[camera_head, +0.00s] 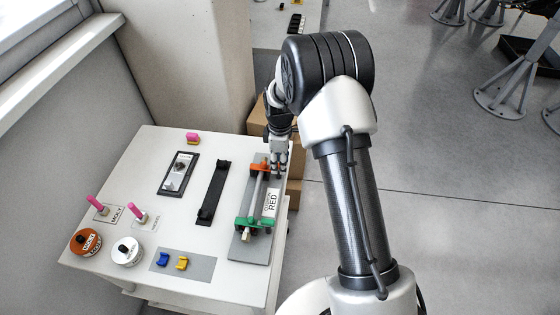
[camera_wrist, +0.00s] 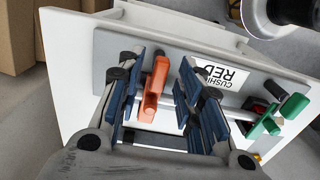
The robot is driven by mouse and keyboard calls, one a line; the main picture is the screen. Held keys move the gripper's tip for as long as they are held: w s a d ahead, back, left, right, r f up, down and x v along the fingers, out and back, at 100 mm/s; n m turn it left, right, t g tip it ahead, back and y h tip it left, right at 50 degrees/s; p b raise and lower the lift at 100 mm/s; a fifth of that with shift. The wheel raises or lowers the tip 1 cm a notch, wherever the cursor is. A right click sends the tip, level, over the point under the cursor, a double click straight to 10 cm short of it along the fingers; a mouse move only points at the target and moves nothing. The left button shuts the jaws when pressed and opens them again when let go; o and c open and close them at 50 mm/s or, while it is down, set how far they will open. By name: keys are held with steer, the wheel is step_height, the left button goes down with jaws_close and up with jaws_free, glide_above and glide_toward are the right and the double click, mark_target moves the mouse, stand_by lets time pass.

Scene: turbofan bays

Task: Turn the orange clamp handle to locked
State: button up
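The orange clamp handle (camera_wrist: 155,85) stands up from a grey board in the wrist view, between my gripper's two blue-padded fingers. It lies nearer the left finger, with a clear gap to the right finger. My gripper (camera_wrist: 162,62) is open around the handle; I cannot tell whether the left finger touches it. In the head view the orange clamp (camera_head: 258,167) is at the far end of the grey board (camera_head: 249,251), and my gripper (camera_head: 279,158) is just right of it, partly hiding it.
A green clamp (camera_head: 253,222) sits at the board's near end, with a white "RED" label (camera_head: 271,203) between. A black bar (camera_head: 213,192), a framed black panel (camera_head: 179,173), two jars (camera_head: 126,251) and blue and yellow pieces (camera_head: 182,263) occupy the white table. Cardboard boxes (camera_wrist: 15,38) stand beyond.

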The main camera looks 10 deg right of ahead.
step_height(320, 180, up, 12)
stand_by(0.4)
stand_by(0.3)
steer(key=s+r+m+t+b, duration=0.1)
steer(key=s+r+m+t, duration=0.2)
steer(key=s+r+m, duration=0.85)
steer(key=s+r+m+t+b, duration=0.1)
steer(key=s+r+m, duration=0.1)
steer(key=s, duration=1.8)
steer(key=shift+s+r+t, duration=0.2)
steer(key=shift+r+t, duration=0.1)
steer(key=shift+r, duration=0.35)
